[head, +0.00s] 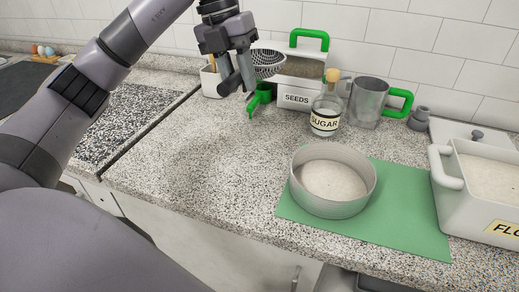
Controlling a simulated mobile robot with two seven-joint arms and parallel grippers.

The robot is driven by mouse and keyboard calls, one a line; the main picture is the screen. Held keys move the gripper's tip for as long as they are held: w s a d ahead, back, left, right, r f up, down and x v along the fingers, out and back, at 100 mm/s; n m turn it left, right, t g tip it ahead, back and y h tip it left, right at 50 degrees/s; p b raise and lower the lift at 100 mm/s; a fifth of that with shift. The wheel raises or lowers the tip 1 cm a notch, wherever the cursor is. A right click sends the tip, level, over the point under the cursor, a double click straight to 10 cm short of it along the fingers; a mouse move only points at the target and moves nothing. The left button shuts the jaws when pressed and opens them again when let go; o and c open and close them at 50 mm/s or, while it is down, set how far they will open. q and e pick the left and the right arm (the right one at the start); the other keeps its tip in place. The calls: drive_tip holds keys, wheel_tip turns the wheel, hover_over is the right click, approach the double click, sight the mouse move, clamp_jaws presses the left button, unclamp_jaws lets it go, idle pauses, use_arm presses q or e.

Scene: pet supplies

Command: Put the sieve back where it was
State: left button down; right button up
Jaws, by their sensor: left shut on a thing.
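My left gripper (238,84) is above the back of the counter, pointing down, shut on what appears to be the sieve. The sieve's dark, round, perforated head (268,58) shows just right of the fingers, in front of the seeds box. A green part (261,96) shows below it near the fingertips; I cannot tell whether it is the sieve's handle or a separate thing. The gripper hides the exact hold. A round grey pan (336,207) with pale powder in it stands on a green mat (400,238). My right gripper is not in view.
A white crock (211,84) stands behind the gripper. The white SEEDS box (296,98), the SUGAR bottle (327,108) and a metal mug (368,104) with a green handle line the back. A FLOUR bin (487,190) stands right. The counter's left middle is clear.

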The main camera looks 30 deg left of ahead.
use_arm(q)
wheel_tip(320, 180, down, 19)
drive_tip(key=shift+r, duration=0.2)
drive_tip(key=shift+f, duration=0.15)
drive_tip(key=shift+f, duration=0.2)
drive_tip(key=c, duration=0.8)
unclamp_jaws()
drive_tip(key=shift+c, duration=0.2)
drive_tip(key=shift+r, duration=0.1)
